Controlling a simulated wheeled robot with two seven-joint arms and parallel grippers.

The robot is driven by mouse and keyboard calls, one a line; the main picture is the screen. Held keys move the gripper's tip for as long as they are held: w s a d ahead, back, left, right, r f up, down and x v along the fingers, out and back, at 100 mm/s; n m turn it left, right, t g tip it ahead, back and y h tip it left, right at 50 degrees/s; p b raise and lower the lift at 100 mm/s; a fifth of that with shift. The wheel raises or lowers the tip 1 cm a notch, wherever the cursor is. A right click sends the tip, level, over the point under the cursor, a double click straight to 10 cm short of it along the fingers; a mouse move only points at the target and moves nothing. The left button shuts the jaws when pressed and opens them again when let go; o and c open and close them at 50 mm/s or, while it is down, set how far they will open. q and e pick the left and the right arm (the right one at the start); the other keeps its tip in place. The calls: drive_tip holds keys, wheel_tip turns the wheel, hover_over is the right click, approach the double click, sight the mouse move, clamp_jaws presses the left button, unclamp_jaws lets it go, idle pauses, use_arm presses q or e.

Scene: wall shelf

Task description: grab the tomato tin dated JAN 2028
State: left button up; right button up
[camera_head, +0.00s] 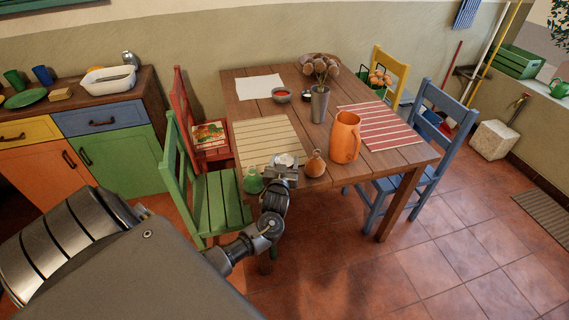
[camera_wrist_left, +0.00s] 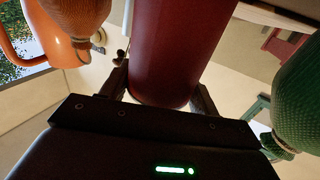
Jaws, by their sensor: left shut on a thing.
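My left gripper (camera_head: 284,172) is at the near edge of the wooden table (camera_head: 398,158), between a green flask (camera_head: 254,182) and a brown-orange flask (camera_head: 316,165). It is shut on a dark red tin (camera_wrist_left: 175,45), whose side fills the space between the fingers in the left wrist view. In the head view only the tin's pale round top (camera_head: 285,159) shows above the gripper. I can read no date or label on it. My right gripper is not in view.
An orange pitcher (camera_head: 344,137) and a vase of dried flowers (camera_head: 319,104) stand behind to the right. A tan striped placemat (camera_head: 262,138) lies just behind the gripper. A green chair (camera_head: 213,200) and a blue chair (camera_head: 419,176) flank the table.

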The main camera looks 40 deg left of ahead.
use_arm(q)
drive_tip(key=c, duration=0.3)
drive_tip(key=shift+r, duration=0.1)
drive_tip(key=shift+c, duration=0.2)
drive_tip(key=shift+r, duration=0.6)
drive_tip(key=s+a+r+b, duration=0.3)
drive_tip(key=s+a+r, duration=0.5)
drive_tip(key=a+r, duration=0.3)
drive_tip(key=shift+s+r, duration=0.35)
